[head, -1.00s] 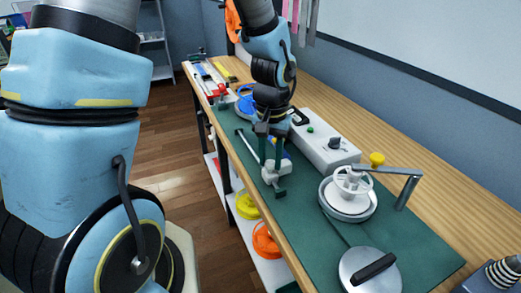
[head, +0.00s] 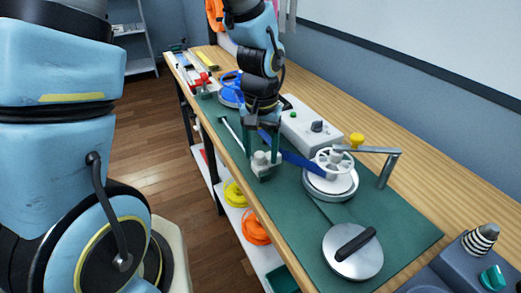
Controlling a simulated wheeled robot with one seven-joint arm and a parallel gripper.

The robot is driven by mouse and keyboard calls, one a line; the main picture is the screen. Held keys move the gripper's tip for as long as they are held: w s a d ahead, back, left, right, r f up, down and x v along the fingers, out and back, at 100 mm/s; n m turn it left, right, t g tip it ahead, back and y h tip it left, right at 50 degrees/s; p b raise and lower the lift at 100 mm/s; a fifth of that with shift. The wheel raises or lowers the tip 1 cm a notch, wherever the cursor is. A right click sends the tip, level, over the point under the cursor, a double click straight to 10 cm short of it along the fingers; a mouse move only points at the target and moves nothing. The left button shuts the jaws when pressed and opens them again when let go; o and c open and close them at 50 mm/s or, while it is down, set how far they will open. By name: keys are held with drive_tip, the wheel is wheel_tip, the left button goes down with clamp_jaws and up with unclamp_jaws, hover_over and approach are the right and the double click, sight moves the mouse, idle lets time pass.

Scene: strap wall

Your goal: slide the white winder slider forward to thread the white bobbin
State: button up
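The white winder slider (head: 263,167) is a small pale block on the green mat at the bench's front side, beside a thin light rod. My gripper (head: 262,152) points down with its dark green fingers on opposite sides of the slider, seemingly shut on it. Finger contact is partly hidden. The white bobbin (head: 333,159), a spoked wheel, sits on a round white base to the right of my gripper. A blue strap (head: 303,164) stretches from behind my gripper to the bobbin's near side. Whether its end is inside the bobbin cannot be told.
A grey bent arm (head: 388,165) reaches over the bobbin. A metal disc with a black handle (head: 353,250) lies in front. A dark device (head: 470,262) stands at lower right.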

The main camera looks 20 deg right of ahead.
drive_tip(key=shift+w+r, duration=0.1)
wheel_tip(320, 180, up, 11)
drive_tip(key=b, duration=0.1)
drive_tip(key=shift+f, duration=0.2)
idle(0.5)
drive_tip(key=w+a+f+n, duration=0.1)
drive_tip(key=a+n, duration=0.1)
drive_tip(key=a, duration=0.6)
drive_tip(key=w+a+f+n+t, duration=0.1)
drive_tip(key=w+a+f+n, duration=0.1)
drive_tip(key=a, duration=0.6)
drive_tip(key=w+a+f+n, duration=0.1)
drive_tip(key=w+a+n, duration=0.1)
drive_tip(key=a, duration=0.6)
drive_tip(key=shift+w+a+f+t, duration=0.15)
drive_tip(key=shift+a+f+t, duration=0.1)
drive_tip(key=shift+a+t, duration=0.05)
